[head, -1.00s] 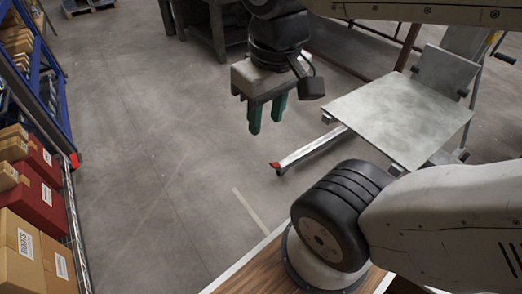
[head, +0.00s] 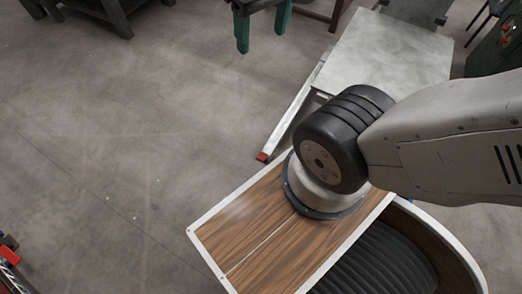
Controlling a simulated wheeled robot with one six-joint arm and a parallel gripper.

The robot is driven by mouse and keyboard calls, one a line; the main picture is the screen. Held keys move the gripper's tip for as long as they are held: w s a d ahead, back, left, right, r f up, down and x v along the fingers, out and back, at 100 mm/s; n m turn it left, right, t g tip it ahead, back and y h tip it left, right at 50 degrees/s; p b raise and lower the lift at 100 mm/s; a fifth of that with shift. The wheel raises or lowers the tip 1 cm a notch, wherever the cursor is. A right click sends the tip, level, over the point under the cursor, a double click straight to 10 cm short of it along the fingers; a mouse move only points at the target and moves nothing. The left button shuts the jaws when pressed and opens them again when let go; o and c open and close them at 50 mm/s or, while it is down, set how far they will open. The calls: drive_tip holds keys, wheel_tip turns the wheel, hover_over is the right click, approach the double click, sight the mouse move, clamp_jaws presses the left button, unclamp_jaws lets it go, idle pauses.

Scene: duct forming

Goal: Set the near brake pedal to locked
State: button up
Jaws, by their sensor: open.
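A lift cart with a pale grey flat platform (head: 395,50) stands on the floor at the upper right in the head view. A long metal leg (head: 292,108) runs out from under it toward me. The small red brake pedal (head: 262,157) is at the leg's near end, close to the corner of my wooden base top. It is too small to tell whether it is locked. My gripper (head: 263,27) is at the top edge, left of the platform, with its two green fingers apart and nothing between them. It is well apart from the pedal. Its upper part is cut off.
A dark workbench (head: 110,12) stands at the top left. A red object (head: 9,256) shows at the lower left edge. Dark green equipment (head: 497,45) is at the right edge. The concrete floor (head: 120,140) at left and centre is clear.

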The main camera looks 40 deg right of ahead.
drive_tip(key=w+d+f+m, duration=0.25)
drive_tip(key=w+f, duration=0.25)
drive_tip(key=w, duration=0.7)
drive_tip(key=w+d+f+m, duration=0.25)
drive_tip(key=w+f, duration=0.35)
drive_tip(key=w, duration=0.6)
drive_tip(key=w+d+f+m, duration=0.15)
drive_tip(key=w+f, duration=0.25)
drive_tip(key=f, duration=0.4)
drive_tip(key=w+d+f, duration=0.3)
drive_tip(key=f, duration=0.6)
drive_tip(key=w+d+f+m, duration=0.15)
drive_tip(key=w+f, duration=0.25)
drive_tip(key=f, duration=0.4)
drive_tip(key=m+g, duration=0.1)
drive_tip(key=m, duration=0.5)
hover_over(260, 158)
wheel_tip(260, 158, down, 49)
drive_tip(key=shift+r, duration=0.1)
wheel_tip(260, 158, down, 8)
drive_tip(key=shift+s+r, duration=0.1)
